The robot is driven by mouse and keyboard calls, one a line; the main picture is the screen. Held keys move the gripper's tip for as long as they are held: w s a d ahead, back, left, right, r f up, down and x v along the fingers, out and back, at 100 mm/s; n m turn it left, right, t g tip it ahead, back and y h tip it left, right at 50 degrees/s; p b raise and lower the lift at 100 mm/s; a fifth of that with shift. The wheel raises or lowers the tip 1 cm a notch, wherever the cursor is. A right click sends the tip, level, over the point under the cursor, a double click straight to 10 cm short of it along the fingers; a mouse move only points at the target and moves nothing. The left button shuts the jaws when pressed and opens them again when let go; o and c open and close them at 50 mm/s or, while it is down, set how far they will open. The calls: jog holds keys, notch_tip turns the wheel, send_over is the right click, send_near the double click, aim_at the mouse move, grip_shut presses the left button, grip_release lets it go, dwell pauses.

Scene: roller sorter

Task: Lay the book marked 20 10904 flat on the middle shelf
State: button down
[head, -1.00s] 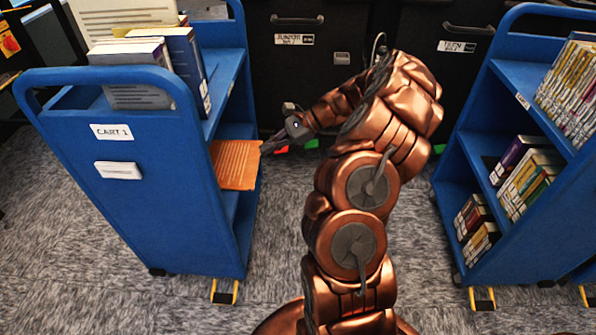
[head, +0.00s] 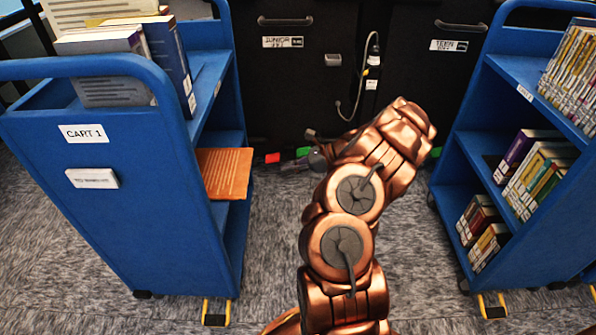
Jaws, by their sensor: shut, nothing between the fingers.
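An orange-brown book (head: 226,172) lies flat on the middle shelf of the blue cart labelled CART 1 (head: 140,200). Its near left part is hidden by the cart's end panel, and its right edge reaches the open side of the shelf. I cannot read any number on it. My gripper (head: 291,165) is to the right of the book, apart from it, small and partly hidden by my wrist. It looks shut and empty.
Books (head: 105,65) stand on CART 1's top shelf. A second blue cart (head: 470,150) with several rows of books stands at right. Black bins (head: 300,80) stand behind. Carpet (head: 265,250) is clear between CART 1 and my arm.

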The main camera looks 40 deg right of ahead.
aim_at(240, 171)
jog(key=w+a+b, duration=0.3)
jog(key=w+a, duration=0.2)
jog(key=a, duration=0.1)
dwell(0.3)
jog(key=shift+w+a+p, duration=0.4)
jog(key=shift+w+a, duration=0.85)
jog(key=shift+a, duration=0.15)
jog(key=shift+w+a+p, duration=0.4)
jog(key=shift+w+a, duration=0.8)
jog(key=shift+a, duration=0.2)
dwell(1.0)
jog(key=shift+s+d+r+p, duration=0.15)
jog(key=shift+s+d+p, duration=0.4)
jog(key=shift+d, duration=0.15)
jog(key=s+d+p, duration=0.5)
jog(key=s+d, duration=0.1)
jog(key=d, duration=0.1)
jog(key=shift+s+d, duration=0.4)
dwell(0.5)
